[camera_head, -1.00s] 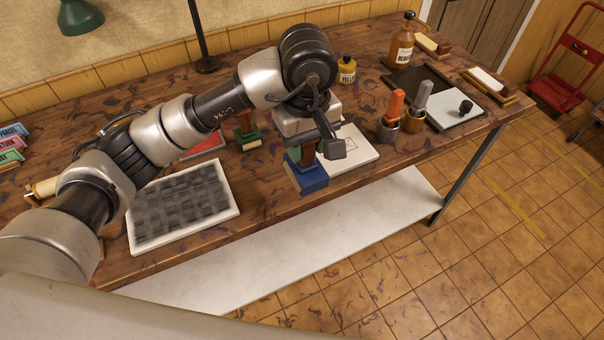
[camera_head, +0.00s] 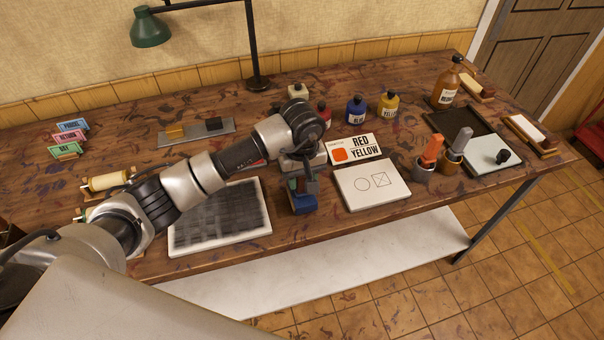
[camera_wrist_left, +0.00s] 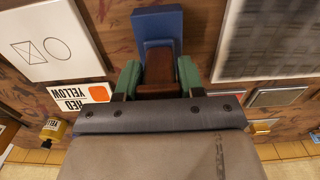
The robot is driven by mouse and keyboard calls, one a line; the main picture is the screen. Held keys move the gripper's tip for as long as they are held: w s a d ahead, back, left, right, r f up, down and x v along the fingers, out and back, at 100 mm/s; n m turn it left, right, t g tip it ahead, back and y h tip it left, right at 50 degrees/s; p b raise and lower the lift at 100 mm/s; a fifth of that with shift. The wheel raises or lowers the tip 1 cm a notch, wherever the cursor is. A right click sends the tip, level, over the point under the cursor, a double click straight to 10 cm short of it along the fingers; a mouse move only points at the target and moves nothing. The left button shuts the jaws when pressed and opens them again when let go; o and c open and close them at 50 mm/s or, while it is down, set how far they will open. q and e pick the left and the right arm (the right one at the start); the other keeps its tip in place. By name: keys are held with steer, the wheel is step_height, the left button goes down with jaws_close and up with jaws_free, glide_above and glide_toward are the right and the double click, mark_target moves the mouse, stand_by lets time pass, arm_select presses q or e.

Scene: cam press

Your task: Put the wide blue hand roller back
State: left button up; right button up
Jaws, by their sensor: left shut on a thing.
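The wide blue hand roller (camera_head: 303,206) has a blue lower part and a brown wooden handle. My left gripper (camera_head: 302,186) is shut on the handle, with the blue part hanging below it. It is near the table's front edge, between the dark patterned slab and the white sheet; I cannot tell its exact height. In the left wrist view the blue part of the roller (camera_wrist_left: 158,24) sticks out beyond the green-tipped fingers of my left gripper (camera_wrist_left: 157,76), which flank the handle. My right gripper is not in view.
The patterned slab (camera_head: 220,218) lies left and the white sheet (camera_head: 373,187) right. A cream roller (camera_head: 108,181) lies far left.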

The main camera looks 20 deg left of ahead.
arm_select(q)
steer(key=shift+f, duration=0.35)
steer(key=shift+f, duration=0.15)
steer(key=o, duration=1)
